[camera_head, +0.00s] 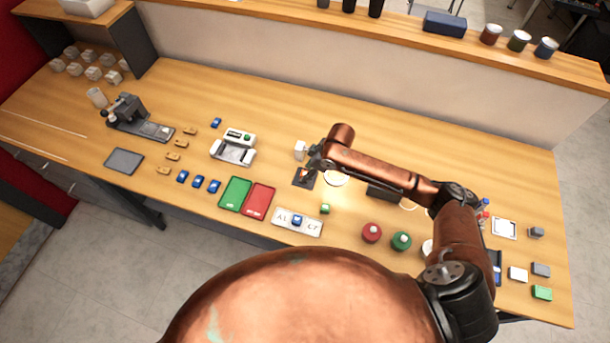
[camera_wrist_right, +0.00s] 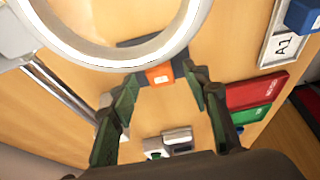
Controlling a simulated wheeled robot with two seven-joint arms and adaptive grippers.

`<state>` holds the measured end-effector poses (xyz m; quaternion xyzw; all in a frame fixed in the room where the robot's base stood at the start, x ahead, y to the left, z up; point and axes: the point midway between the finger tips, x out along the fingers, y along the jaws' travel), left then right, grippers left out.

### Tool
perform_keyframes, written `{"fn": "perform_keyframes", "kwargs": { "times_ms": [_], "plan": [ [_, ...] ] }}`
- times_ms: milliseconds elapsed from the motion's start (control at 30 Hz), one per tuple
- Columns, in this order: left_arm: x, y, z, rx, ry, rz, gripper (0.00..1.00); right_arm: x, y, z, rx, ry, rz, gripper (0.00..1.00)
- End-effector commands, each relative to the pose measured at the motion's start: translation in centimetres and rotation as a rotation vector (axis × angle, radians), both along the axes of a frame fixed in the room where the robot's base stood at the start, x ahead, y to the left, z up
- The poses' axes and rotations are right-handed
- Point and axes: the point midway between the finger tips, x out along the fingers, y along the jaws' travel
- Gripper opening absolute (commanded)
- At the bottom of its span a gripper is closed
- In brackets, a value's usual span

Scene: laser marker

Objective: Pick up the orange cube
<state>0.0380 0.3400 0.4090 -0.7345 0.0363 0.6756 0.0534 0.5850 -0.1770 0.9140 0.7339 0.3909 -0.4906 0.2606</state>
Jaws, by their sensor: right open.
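The orange cube (camera_wrist_right: 159,75) sits on a dark square pad (camera_wrist_right: 181,84) in the right wrist view. In the head view the pad (camera_head: 300,183) lies on the table below my right gripper (camera_head: 313,163), and the cube is mostly hidden there. My right gripper (camera_wrist_right: 162,84) is open, with its two dark fingers on either side of the cube in the wrist view. I cannot tell whether the fingertips are level with the cube or still above it. My left gripper is not in view.
A white ring (camera_wrist_right: 110,50) hangs close beside the fingers in the wrist view. Green (camera_head: 235,194) and red (camera_head: 260,199) trays and a white labelled plate (camera_head: 283,226) lie near the front edge. A white device (camera_head: 233,148) stands to the left.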

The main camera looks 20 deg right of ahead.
Motion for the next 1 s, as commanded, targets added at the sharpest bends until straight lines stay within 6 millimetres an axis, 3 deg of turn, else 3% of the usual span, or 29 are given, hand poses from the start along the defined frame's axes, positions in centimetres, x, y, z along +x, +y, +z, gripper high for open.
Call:
{"fn": "perform_keyframes", "kwargs": {
  "times_ms": [100,367,900,1000],
  "plan": [
    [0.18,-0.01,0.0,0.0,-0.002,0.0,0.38,0.15,0.23,-1.08,-0.002,0.001,-0.001,0.43],
    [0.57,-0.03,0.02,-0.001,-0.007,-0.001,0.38,0.22,0.29,-1.26,-0.001,0.0,0.0,0.43],
    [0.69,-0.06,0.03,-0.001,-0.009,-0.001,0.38,0.23,0.28,-1.21,-0.002,-0.001,-0.001,0.07],
    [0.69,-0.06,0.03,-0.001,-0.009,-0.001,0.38,0.23,0.28,-1.21,-0.001,0.0,0.0,0.06]
  ]
}}
